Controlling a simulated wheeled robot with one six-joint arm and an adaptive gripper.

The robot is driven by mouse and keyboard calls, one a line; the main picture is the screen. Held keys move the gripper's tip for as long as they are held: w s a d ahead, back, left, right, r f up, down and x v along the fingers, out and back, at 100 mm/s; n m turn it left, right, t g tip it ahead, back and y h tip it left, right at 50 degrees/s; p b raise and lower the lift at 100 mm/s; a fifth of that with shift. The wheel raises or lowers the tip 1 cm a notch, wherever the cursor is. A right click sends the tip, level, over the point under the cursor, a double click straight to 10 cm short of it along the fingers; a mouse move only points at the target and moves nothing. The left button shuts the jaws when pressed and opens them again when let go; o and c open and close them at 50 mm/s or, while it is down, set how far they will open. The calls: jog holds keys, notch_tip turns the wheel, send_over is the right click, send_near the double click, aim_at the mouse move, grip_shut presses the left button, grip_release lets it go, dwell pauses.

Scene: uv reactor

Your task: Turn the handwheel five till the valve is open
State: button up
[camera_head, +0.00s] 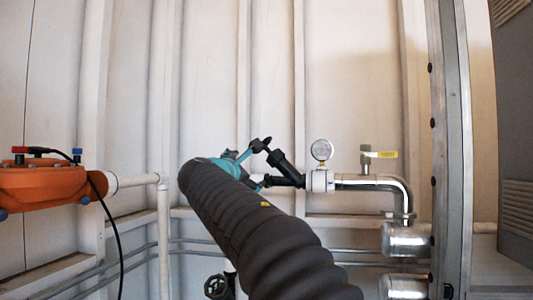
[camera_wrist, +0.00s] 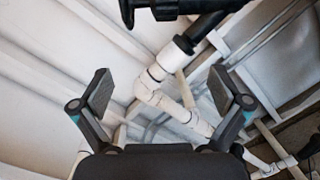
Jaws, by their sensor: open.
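In the head view, a black valve body (camera_head: 287,167) sits in the white pipe line left of a pressure gauge. A dark knob-like piece (camera_head: 262,145) at its upper left end may be its handwheel; no number is readable. A dark handwheel (camera_head: 217,287) also shows low at the bottom edge. My gripper (camera_wrist: 160,92) is open and empty in the wrist view, its two pads wide apart. Black valve parts (camera_wrist: 180,10) show beyond them at the top edge, apart from the pads and partly cut off. In the head view my arm hides much of the gripper.
The gauge (camera_head: 322,150) and a yellow-handled valve (camera_head: 379,155) lie right of the black valve. Metal cylinders (camera_head: 405,240) and a steel post (camera_head: 452,150) stand further right. An orange unit (camera_head: 45,185) with a hanging black cable is at left. White pipe (camera_wrist: 165,95) runs behind my fingers.

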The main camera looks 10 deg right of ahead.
aim_at(265, 149)
jog(key=w+d+r+n+h+p, duration=0.1)
jog(key=w+d+r+n, duration=0.1)
jog(key=n, duration=0.3)
jog(key=w+d+r+n+t+p, duration=0.1)
jog(key=w+d+r+n, duration=0.1)
jog(key=w+n, duration=0.3)
jog(key=w+d+r+n+t+h+p, duration=0.1)
jog(key=w+d+r+n, duration=0.1)
jog(key=n, duration=0.5)
jog(key=shift+w+d+h+p, duration=0.3)
jog(key=shift+w+d, duration=0.35)
jog(key=shift+w, duration=0.15)
jog(key=c, duration=1.2)
jog(key=shift+o, duration=0.2)
jog(key=shift+r+n+y+p, duration=0.2)
jog(key=shift+n+y+p, duration=0.3)
jog(key=shift+y+p, duration=0.2)
jog(key=shift+f+n+y, duration=0.2)
jog(key=shift+n+y, duration=0.2)
jog(key=shift+y, duration=0.4)
jog(key=shift+n+y, duration=0.4)
jog(key=shift+y, duration=0.3)
